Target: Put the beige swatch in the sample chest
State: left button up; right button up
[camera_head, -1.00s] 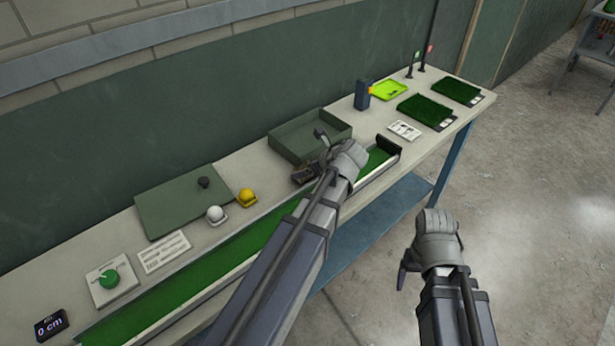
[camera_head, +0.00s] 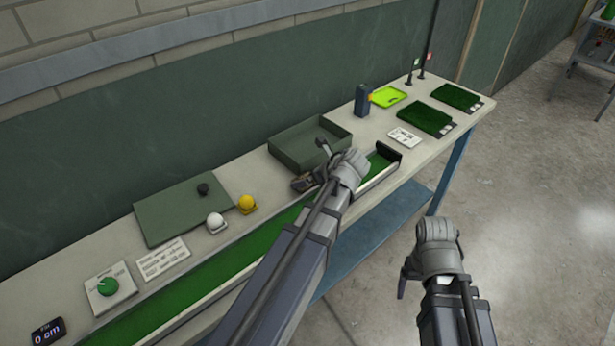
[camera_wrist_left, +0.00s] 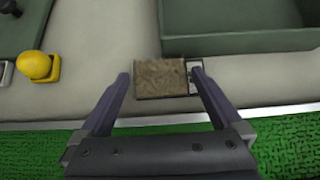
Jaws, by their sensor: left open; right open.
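The beige swatch (camera_wrist_left: 160,78), brownish and textured, lies on a pale, dark-edged card (camera_wrist_left: 168,97) on the bench in the left wrist view. My left gripper (camera_wrist_left: 160,84) is open, with one finger on each side of the swatch; contact cannot be told. In the head view my left gripper (camera_head: 316,172) and its wrist hide most of the swatch. The sample chest (camera_head: 283,158) is an open grey-green box just behind the left gripper; its wall (camera_wrist_left: 240,43) also shows in the left wrist view. My right gripper (camera_head: 404,272) is open and empty, off the bench's front.
A flat lid (camera_head: 175,215) with a dark knob lies left of the chest. White (camera_head: 215,222) and yellow (camera_head: 247,203) balls sit on small holders beside it. A green turf channel (camera_head: 215,280) runs along the bench front. Dark green turf swatches (camera_head: 425,117) lie at the right.

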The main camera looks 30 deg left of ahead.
pick_arm(q)
jog(key=p+v, duration=0.6)
jog(key=v, duration=0.4)
jog(key=shift+a, duration=0.1)
jog(key=shift+s+d+r+p, duration=0.2)
jog(key=shift+d+r+p, duration=0.25)
jog(key=shift+d+p, duration=0.15)
